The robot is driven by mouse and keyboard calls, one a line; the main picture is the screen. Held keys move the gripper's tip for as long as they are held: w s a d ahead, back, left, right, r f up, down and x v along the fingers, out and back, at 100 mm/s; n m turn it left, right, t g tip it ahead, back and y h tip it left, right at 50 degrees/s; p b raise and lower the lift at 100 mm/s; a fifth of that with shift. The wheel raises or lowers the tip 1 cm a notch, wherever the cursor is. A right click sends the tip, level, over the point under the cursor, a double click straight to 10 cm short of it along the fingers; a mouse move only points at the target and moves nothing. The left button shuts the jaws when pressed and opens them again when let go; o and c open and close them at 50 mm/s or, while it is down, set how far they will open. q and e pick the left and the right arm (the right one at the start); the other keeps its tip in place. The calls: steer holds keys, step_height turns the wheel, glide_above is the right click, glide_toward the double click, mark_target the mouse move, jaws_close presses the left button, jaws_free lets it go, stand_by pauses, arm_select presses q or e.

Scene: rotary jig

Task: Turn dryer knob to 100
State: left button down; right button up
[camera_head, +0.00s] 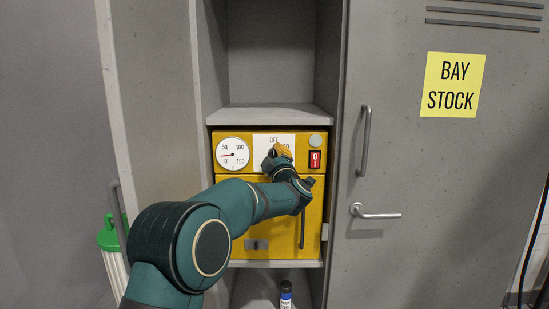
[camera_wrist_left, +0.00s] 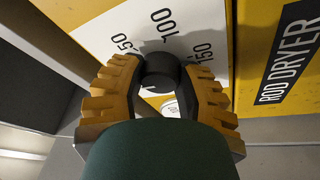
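The dryer knob (camera_wrist_left: 160,72) is a dark round knob on a white dial plate (camera_wrist_left: 105,38). In the left wrist view it sits between the two orange ridged fingers of my left gripper (camera_wrist_left: 161,68), which appear to touch it on both sides. The number 100 shows just above the knob, with 50 to its left and 150 to its right. The knob's pointer mark cannot be made out. My right gripper is not in view.
The yellow rod dryer (camera_head: 220,183) stands in a grey locker bay. A round gauge (camera_head: 232,154) is left of the dial, a red switch (camera_head: 315,160) right. A locker door (camera_head: 440,180) is at right, an open door panel (camera_head: 155,100) at left. A small bottle (camera_head: 286,297) stands below.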

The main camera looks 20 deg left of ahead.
arm_select(q)
steer(key=shift+m, duration=0.4)
steer(key=m+t+h, duration=0.1)
steer(key=m, duration=0.2)
steer(key=m+t+h, duration=0.1)
steer(key=m, duration=0.3)
steer(key=shift+a+h, duration=0.1)
steer(key=shift+h, duration=0.2)
steer(key=m+h, duration=0.1)
steer(key=m, duration=0.2)
steer(key=m+t+h, duration=0.1)
steer(key=m, duration=0.2)
steer(key=m+h+b, duration=0.1)
steer(key=m, duration=0.1)
steer(key=shift+s+m+t, duration=0.1)
steer(key=shift+m+t, duration=0.2)
steer(key=shift+m, duration=0.1)
steer(key=m+h, duration=0.1)
steer(key=m, duration=0.2)
steer(key=m+h, duration=0.2)
steer(key=m, duration=0.2)
steer(key=shift+a, duration=0.1)
steer(key=m+g+h, duration=0.1)
steer(key=m, duration=0.2)
steer(key=m+g+h, duration=0.1)
steer(key=m, duration=0.2)
steer(key=shift+r+m, duration=0.2)
steer(key=shift+m, duration=0.4)
